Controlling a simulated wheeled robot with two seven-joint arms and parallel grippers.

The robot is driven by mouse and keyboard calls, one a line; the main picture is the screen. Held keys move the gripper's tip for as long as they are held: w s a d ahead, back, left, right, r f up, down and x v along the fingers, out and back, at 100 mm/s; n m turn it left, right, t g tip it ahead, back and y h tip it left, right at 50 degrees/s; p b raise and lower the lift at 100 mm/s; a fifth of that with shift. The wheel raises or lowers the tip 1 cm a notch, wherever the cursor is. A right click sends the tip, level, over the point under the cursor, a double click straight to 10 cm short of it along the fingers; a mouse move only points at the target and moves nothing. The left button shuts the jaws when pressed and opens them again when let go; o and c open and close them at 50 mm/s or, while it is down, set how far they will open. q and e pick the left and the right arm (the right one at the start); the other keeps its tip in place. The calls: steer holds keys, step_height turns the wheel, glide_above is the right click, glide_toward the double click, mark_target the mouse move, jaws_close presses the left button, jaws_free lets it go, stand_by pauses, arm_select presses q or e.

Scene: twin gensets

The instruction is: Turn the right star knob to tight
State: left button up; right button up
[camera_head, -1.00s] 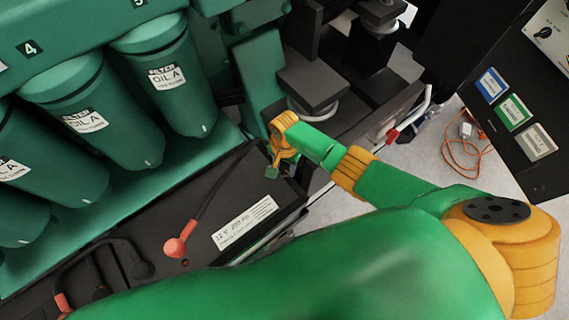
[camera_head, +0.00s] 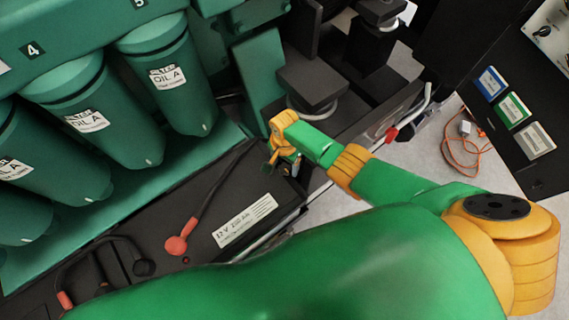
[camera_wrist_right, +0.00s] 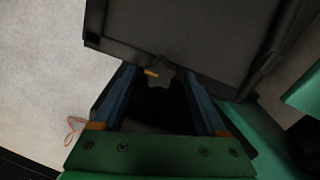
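The star knob (camera_wrist_right: 162,77) shows in the right wrist view as a small dark grey star-shaped knob with a short yellow mark on its left side. It sits at the lower edge of a dark box-like block (camera_wrist_right: 185,40). My right gripper (camera_wrist_right: 158,70) is open, with one finger on each side of the knob. Gaps show between the knob and the fingers; I cannot tell how deep it lies between them. In the head view my right gripper (camera_head: 270,167) is small beside the battery's far end, and the knob cannot be made out there. My left gripper is not in view.
A black battery (camera_head: 205,215) with a red terminal cap (camera_head: 176,245) lies left of the right gripper. Green oil filters (camera_head: 165,75) stand at the upper left. A dark mount block (camera_head: 312,82) is just beyond the gripper.

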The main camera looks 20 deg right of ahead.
mark_target(285, 167)
step_height(285, 167, up, 6)
steer(key=p, duration=0.3)
steer(key=shift+r+p, duration=0.1)
steer(key=shift+p, duration=0.3)
steer(key=shift+r, duration=0.45)
